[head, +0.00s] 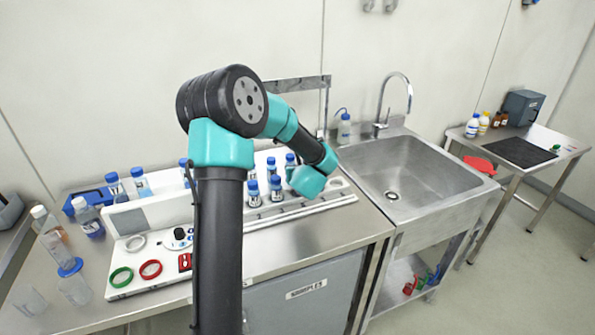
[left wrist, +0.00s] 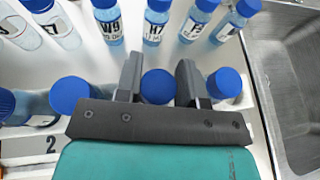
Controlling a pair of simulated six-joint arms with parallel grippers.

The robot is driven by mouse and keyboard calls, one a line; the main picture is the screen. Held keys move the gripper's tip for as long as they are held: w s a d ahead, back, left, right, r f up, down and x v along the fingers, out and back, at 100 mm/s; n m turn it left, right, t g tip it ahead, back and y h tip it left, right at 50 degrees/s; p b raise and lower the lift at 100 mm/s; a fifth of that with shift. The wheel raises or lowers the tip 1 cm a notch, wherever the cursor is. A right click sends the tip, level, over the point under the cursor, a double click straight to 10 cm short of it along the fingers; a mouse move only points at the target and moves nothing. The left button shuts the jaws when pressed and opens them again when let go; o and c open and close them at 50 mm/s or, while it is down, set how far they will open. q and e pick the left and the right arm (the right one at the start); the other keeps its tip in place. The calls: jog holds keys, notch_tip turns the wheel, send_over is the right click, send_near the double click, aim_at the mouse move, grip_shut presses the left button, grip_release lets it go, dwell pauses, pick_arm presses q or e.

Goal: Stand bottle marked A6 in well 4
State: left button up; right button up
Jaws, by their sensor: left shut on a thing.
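My left gripper (left wrist: 158,80) is shut on a blue-capped bottle (left wrist: 158,86), with one dark finger on each side of it in the left wrist view. The bottle's label is hidden, so I cannot tell whether it is A6. In the head view the teal gripper body (head: 307,181) is over the right part of the white rack (head: 160,208), and its fingers are hidden. A number 2 (left wrist: 50,145) is printed on the rack. I cannot make out a number 4. My right gripper is not in view.
Several blue-capped bottles stand close by, including W9 (left wrist: 113,31), H7 (left wrist: 154,29) and E7 (left wrist: 63,32). Two more (head: 254,193) (head: 276,188) stand left of the gripper. The steel sink (head: 390,165) lies to the right. Loose bottles (head: 88,218) stand at the left.

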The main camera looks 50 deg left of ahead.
pick_arm(q)
jog(key=shift+f, duration=0.1)
jog(key=o, duration=1)
jog(key=shift+s+d+r, duration=0.1)
jog(key=shift+d+r, duration=0.1)
jog(key=v, duration=1.1)
jog(key=shift+s+d, duration=0.1)
jog(key=shift+d, duration=0.15)
